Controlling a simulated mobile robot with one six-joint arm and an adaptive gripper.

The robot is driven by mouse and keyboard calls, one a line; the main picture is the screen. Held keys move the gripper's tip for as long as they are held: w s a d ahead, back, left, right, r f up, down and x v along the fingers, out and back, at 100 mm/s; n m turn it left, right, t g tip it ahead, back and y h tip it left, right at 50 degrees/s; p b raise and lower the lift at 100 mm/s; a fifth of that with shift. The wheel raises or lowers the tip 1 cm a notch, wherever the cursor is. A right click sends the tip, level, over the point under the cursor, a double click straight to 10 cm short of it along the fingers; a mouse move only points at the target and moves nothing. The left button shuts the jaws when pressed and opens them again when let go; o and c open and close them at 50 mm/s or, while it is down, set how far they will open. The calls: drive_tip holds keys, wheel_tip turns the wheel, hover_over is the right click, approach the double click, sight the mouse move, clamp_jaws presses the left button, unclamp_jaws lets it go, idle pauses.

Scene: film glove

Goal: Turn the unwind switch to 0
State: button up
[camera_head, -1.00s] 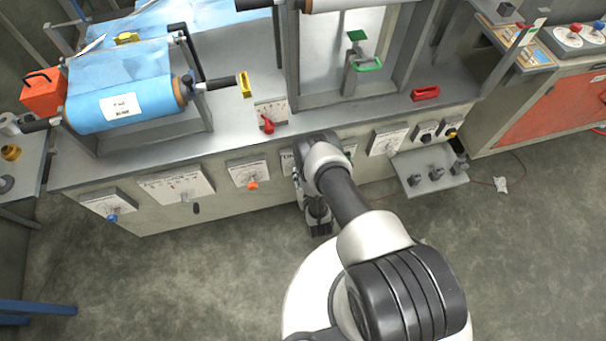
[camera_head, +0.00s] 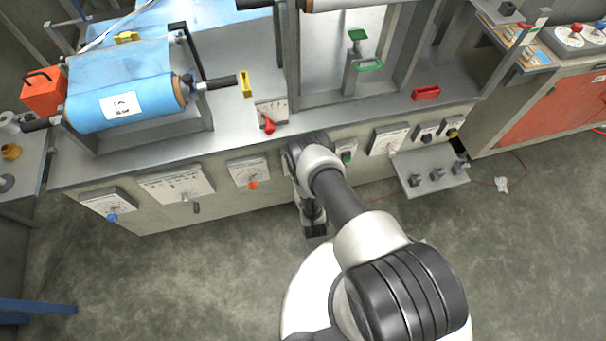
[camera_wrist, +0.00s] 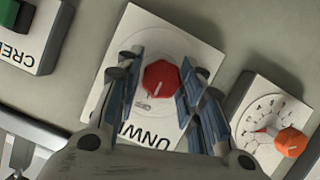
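The unwind switch is a red knob (camera_wrist: 161,78) with a white pointer line, on a white plate (camera_wrist: 197,30) lettered "UNWI…" in the wrist view; the rest of the word is hidden. My gripper (camera_wrist: 162,88) is open, with one finger on each side of the red knob. The right finger is close to the knob and a gap shows at the left; I cannot tell whether either touches. In the head view my arm hides the switch, and my gripper (camera_head: 315,228) hangs at the machine's front panel.
An orange knob on a dial plate (camera_wrist: 291,141) sits close right of the switch in the wrist view. A green switch (camera_wrist: 15,14) is at upper left. In the head view, a grey shelf with several dark knobs (camera_head: 436,174) juts out right of my arm.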

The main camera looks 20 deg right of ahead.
drive_tip(key=shift+o, duration=1.4)
drive_tip(key=shift+s, duration=0.15)
drive_tip(key=v, duration=0.7)
drive_tip(key=shift+s, duration=0.15)
